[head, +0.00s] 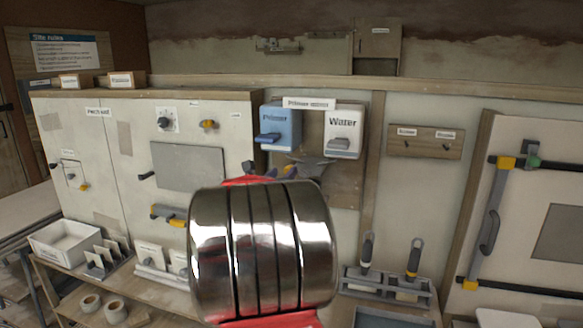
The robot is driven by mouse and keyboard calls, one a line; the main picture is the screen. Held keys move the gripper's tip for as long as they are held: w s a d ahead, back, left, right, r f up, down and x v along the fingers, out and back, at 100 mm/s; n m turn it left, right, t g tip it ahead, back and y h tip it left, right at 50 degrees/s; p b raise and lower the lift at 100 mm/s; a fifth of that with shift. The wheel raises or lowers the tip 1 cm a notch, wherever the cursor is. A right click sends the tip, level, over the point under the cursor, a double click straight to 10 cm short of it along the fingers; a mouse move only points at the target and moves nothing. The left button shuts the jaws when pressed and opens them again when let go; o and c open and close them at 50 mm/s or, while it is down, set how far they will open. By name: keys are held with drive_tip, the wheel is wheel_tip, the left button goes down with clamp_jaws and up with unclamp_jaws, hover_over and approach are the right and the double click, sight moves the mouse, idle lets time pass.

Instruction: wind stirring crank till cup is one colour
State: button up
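My own shiny metal arm link with red ends fills the lower middle of the head view and hides what lies behind it. Grey angular shapes just above it, below the dispensers, may be part of my gripper (303,166); I cannot make out its fingers or what they touch. Small yellow and purple bits show beside these shapes. I cannot make out a cup or a stirring crank; that spot is largely covered by my arm.
A blue Primer dispenser (281,128) and a white Water dispenser (343,133) hang on the back wall. A white panel (130,150) with knobs and handles stands left. An open white bin (62,240) sits lower left. A tool rack (390,287) stands right of my arm.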

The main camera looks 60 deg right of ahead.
drive_tip(key=shift+d+r, duration=0.25)
drive_tip(key=shift+d, duration=0.45)
drive_tip(key=s+a, duration=0.2)
drive_tip(key=a, duration=1.3)
drive_tip(key=shift+s, duration=0.2)
idle(1.0)
idle(0.4)
drive_tip(key=s+a, duration=0.2)
drive_tip(key=a, duration=1.1)
drive_tip(key=shift+a, duration=0.25)
drive_tip(key=shift+s, duration=0.1)
drive_tip(key=w+d+m, duration=0.1)
drive_tip(key=d+m, duration=0.2)
drive_tip(key=d, duration=1.1)
drive_tip(key=shift+w+f, duration=0.25)
drive_tip(key=shift+w, duration=0.05)
